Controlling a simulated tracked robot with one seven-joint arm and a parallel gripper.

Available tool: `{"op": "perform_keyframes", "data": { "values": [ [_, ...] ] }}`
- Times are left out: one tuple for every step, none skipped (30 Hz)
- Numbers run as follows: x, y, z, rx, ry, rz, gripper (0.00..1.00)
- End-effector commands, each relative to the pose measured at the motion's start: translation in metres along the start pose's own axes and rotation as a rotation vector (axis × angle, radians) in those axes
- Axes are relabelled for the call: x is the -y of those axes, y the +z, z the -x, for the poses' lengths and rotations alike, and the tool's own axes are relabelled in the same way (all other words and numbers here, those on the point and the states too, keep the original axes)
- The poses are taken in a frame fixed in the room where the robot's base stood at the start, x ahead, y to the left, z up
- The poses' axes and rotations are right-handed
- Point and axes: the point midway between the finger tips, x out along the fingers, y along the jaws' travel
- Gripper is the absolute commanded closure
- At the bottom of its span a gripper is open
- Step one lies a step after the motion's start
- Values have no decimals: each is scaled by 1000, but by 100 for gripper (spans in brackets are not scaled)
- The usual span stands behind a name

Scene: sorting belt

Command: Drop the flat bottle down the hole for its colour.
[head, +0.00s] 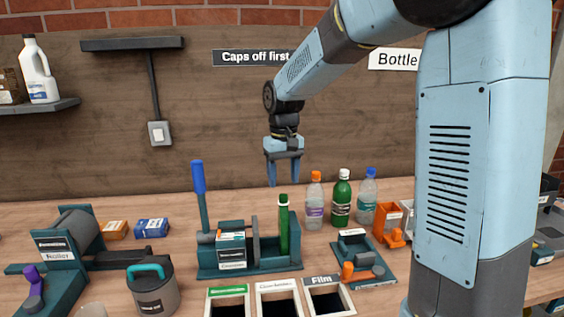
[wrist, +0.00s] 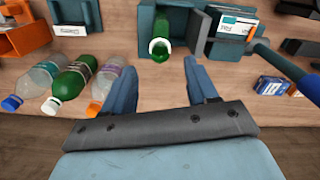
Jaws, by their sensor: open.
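The flat green bottle (head: 283,228) stands upright and narrow in the right end of the teal press (head: 250,268). In the wrist view its light-rimmed top and green side (wrist: 161,53) show just beyond the gap between my fingers. My gripper (head: 284,181) hangs open and empty, pointing down above the bottle and apart from it; its fingers also show in the wrist view (wrist: 160,78). Three framed holes lie at the front: one with a green label (head: 227,291), one with a white label (head: 277,284) and one labelled Film (head: 322,281).
Three full-shaped bottles stand right of the press: clear with orange cap (head: 315,203), green (head: 341,200), clear with blue cap (head: 367,198). The press's tall blue lever (head: 199,180) rises at left. A teal device (head: 360,262) sits right. A lidded canister (head: 153,290) stands left.

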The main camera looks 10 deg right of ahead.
Motion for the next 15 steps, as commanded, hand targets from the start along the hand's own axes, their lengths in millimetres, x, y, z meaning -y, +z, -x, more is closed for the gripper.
{"op": "perform_keyframes", "data": {
  "values": [
    [0,0,-9,3,0,0,42],
    [0,0,-14,3,0,1,42],
    [0,0,-20,3,0,1,42],
    [0,1,-26,4,0,1,42],
    [0,0,-30,4,0,1,42],
    [0,0,-36,2,0,1,42],
    [0,0,-40,3,0,1,42],
    [0,0,-44,2,0,1,42],
    [0,1,-50,2,0,1,42],
    [0,0,-54,3,0,1,42],
    [0,0,-57,2,0,1,42],
    [0,0,-61,1,0,1,42],
    [0,0,-63,1,0,1,42],
    [0,0,-66,1,0,1,42],
    [0,0,-68,1,0,1,42]
  ]
}}
